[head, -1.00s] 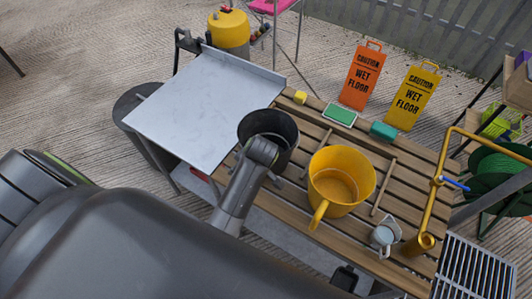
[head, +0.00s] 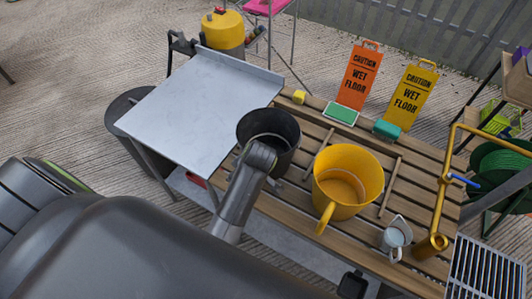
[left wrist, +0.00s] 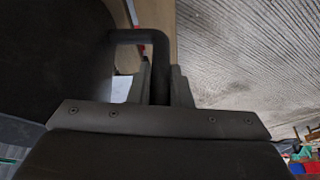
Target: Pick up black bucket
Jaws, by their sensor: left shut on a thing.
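The black bucket (head: 286,126) stands upright at the left end of the slatted wooden table (head: 282,205), next to a yellow bucket (head: 347,188). My left gripper (head: 272,180) is at the near side of the black bucket, partly hidden by its own wrist. In the left wrist view the bucket's dark wall (left wrist: 55,50) fills the left side. Its handle (left wrist: 160,60) runs down between the fingers of my left gripper (left wrist: 161,88), which are shut on it. I cannot tell whether the bucket's base touches the slats. My right gripper is not in view.
A metal-topped table (head: 195,110) adjoins at the left. A yellow sponge (head: 299,97), green pads and two wet floor signs (head: 357,75) line the back edge. A small pitcher (head: 396,235) and a yellow pipe (head: 443,190) stand at the right.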

